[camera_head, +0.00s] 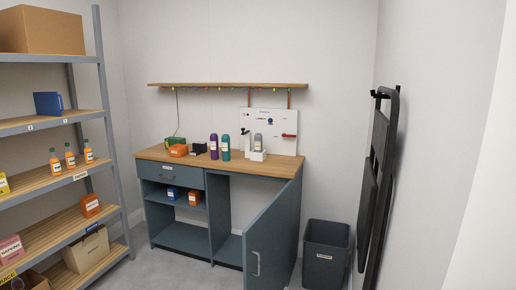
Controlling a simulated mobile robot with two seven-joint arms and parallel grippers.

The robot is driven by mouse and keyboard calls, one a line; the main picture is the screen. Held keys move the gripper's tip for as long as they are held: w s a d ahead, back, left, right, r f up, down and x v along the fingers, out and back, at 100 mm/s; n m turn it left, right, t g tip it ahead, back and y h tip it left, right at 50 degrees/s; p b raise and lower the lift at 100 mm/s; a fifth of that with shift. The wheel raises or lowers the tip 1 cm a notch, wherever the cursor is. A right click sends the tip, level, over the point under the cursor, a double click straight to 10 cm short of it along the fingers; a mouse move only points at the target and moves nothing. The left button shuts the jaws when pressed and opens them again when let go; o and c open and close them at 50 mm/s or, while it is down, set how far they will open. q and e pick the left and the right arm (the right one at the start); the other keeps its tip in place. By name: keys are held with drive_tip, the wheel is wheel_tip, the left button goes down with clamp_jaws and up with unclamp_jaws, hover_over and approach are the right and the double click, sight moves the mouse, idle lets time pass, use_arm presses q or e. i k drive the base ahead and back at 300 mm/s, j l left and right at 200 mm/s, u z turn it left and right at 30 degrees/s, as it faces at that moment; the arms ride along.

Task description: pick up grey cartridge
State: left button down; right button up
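A small grey cylinder (258,141), which looks like the grey cartridge, stands upright on the wooden counter top (200,163). A white block or holder (258,155) hides its lower part; I cannot tell whether it sits in it or behind it. A purple bottle (214,147) and a teal bottle (225,148) stand to its left. A white upright device with a dark top (246,144) is just left of it. Neither of my grippers shows in this view.
The blue cabinet's right door (270,238) hangs open into the room. A dark bin (326,254) stands right of it. Folded black furniture (377,180) leans on the right wall. A loaded shelf rack (108,130) fills the left.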

sight(258, 137)
drive_tip(key=i+j, duration=0.1)
drive_tip(key=j, duration=0.25)
drive_tip(key=i+j, duration=0.15)
drive_tip(key=j, duration=0.25)
drive_tip(key=i+j, duration=0.25)
drive_tip(key=j, duration=0.2)
drive_tip(key=i+j+u, duration=0.1)
drive_tip(key=i+j, duration=0.2)
drive_tip(key=i+j+u, duration=0.1)
drive_tip(key=i+j, duration=0.7)
drive_tip(key=i+j+u, duration=0.1)
drive_tip(key=i, duration=0.55)
drive_tip(key=i+j, duration=0.25)
drive_tip(key=i, duration=0.4)
drive_tip(key=k+j+u, duration=0.05)
